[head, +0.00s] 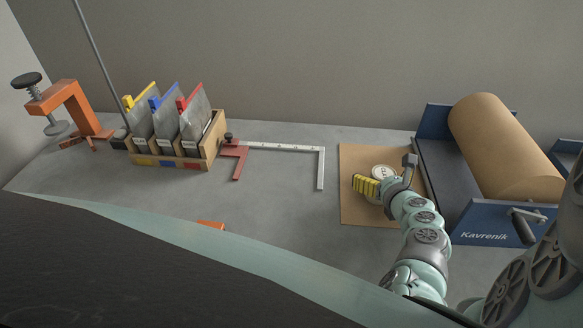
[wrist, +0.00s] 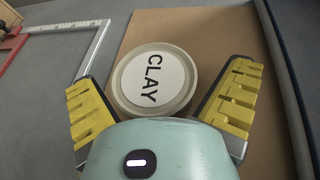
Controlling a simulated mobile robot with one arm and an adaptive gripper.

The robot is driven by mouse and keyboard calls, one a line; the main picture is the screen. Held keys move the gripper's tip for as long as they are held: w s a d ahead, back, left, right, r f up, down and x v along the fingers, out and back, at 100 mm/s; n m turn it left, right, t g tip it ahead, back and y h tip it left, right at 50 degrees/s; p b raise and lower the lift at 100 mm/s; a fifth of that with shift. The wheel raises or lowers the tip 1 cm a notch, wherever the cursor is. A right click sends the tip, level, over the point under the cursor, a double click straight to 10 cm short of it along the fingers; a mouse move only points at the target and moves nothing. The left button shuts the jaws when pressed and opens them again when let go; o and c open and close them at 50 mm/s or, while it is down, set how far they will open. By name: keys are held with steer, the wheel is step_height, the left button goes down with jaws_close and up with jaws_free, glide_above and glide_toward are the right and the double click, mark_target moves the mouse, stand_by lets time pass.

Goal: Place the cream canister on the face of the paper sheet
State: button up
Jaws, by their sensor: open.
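The cream canister (head: 383,170) has a round white lid marked CLAY. It appears upright over the brown paper sheet (head: 353,212), within its edges; its base is hidden, so contact with the sheet is not visible. In the wrist view, the canister (wrist: 155,78) lies between the two yellow-padded fingers, with brown paper (wrist: 215,28) behind it. My gripper (wrist: 162,98) is open, with a visible gap on each side of the lid. In the head view, my gripper (head: 388,176) hides part of the canister and the sheet.
A blue roll dispenser marked Kavrenik (head: 485,236) with a brown roll (head: 500,145) stands right of the sheet. A caliper-like tool (head: 320,170) lies to the left. A wooden rack (head: 217,143) with pouches and an orange clamp (head: 75,108) stand farther left.

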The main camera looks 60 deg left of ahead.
steer(key=v, duration=1.1)
steer(key=shift+d, duration=0.35)
steer(key=shift+s, duration=0.1)
